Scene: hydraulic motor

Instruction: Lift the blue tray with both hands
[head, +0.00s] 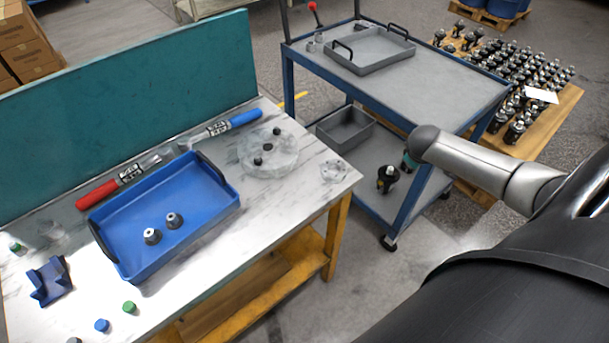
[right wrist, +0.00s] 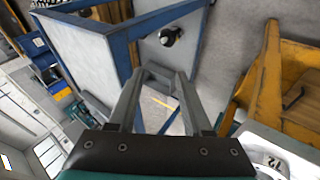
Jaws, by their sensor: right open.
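The blue tray (head: 205,211) lies flat on the marble-topped workbench in the head view. It has a black handle at its back right end (head: 213,167) and another at its front left end (head: 102,242). Two grey-and-black fittings (head: 162,228) stand inside it. My right gripper (right wrist: 165,78) is open in the right wrist view, with nothing between its fingers. In the head view my right arm reaches in from the right, above the floor beside the cart, well apart from the tray; its gripper is mostly hidden there. My left gripper is not in view.
A red-handled tool (head: 98,193) and a blue-handled tool (head: 233,122) lie behind the tray. A clear round part (head: 268,155) is right of it; a blue bracket (head: 48,281) and small caps lie left and front. A blue-framed cart (head: 440,80) stands right of the bench.

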